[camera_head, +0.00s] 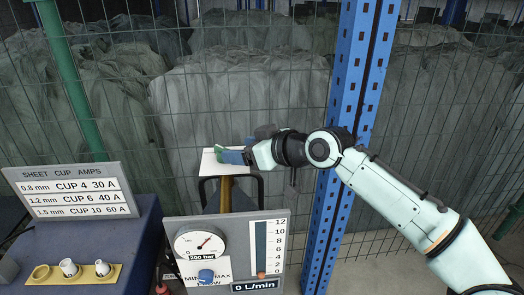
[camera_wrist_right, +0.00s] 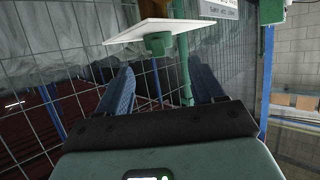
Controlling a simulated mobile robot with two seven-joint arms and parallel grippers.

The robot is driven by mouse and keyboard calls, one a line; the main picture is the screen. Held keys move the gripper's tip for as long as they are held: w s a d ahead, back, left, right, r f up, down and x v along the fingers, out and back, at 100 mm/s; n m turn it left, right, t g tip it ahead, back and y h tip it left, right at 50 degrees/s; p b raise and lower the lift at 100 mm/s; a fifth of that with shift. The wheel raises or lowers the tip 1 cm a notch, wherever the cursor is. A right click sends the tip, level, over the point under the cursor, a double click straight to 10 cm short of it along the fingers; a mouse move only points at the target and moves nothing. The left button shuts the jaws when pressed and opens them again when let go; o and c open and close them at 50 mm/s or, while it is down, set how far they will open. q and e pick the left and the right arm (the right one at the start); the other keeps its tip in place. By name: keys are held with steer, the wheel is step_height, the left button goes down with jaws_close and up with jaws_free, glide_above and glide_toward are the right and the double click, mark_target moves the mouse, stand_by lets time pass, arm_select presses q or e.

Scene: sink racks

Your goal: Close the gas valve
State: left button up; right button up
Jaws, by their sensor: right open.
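The gas valve's green knob (camera_head: 218,149) sits by a white plate (camera_head: 209,167) above a brown post (camera_head: 226,190). In the right wrist view, the green knob (camera_wrist_right: 158,43) is against the white plate (camera_wrist_right: 158,28), beyond and between my blue fingers. My right gripper (camera_head: 232,157) is open and empty; it also shows in the right wrist view (camera_wrist_right: 163,85). Its fingers overlap the knob in the head view, but I cannot tell contact there. A gas panel (camera_head: 184,221) below has a dial gauge (camera_head: 200,242) marked 200 bar and a 0 L/min display (camera_head: 254,286). My left gripper is not in view.
A blue post (camera_head: 352,100) stands behind my right arm, with wire mesh (camera_head: 285,100) and draped grey sheeting behind. At left, a sign (camera_head: 75,192) and a yellow tray (camera_head: 100,279) with small cups are on a blue surface (camera_head: 135,235). A blue knob (camera_head: 206,276) is on the panel.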

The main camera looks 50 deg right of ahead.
steer(key=v, duration=0.6)
steer(key=shift+s, duration=0.2)
